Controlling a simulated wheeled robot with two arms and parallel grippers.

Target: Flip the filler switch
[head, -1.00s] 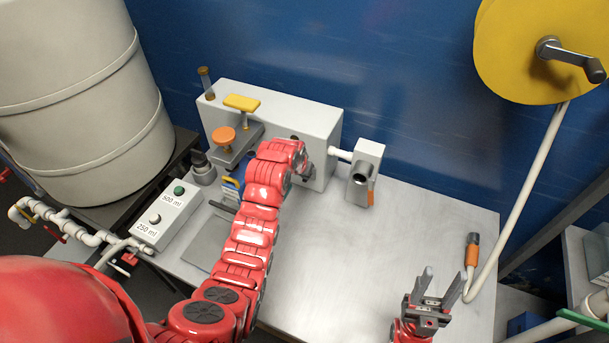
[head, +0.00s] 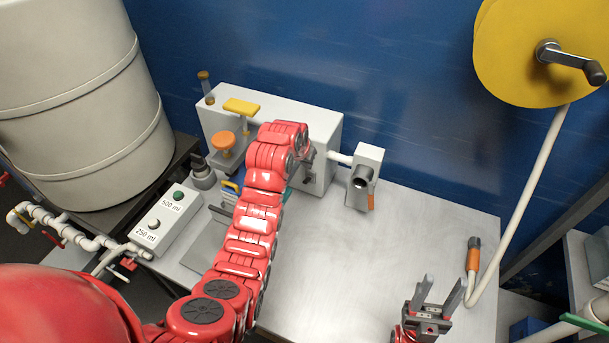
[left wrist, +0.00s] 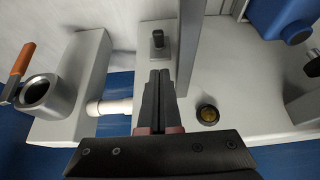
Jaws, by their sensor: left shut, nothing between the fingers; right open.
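A small dark toggle switch (left wrist: 158,40), which I take to be the filler switch, stands on a face of the white filler box in the left wrist view. Its lever points toward the top of that picture. My left gripper (left wrist: 160,75) is shut and empty, its tips just below the switch in the picture; I cannot tell whether they touch. In the head view, my left gripper (head: 307,168) is at the front of the white box (head: 325,135), partly hidden by my arm. My right gripper (head: 440,292) is open and empty over the table's right front.
A white bracket with a dark round opening (head: 365,170) sticks out right of the box. A two-button panel (head: 166,222) and a large drum (head: 80,100) are at left. A hose (head: 520,190) hangs at right. The table middle (head: 340,260) is clear.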

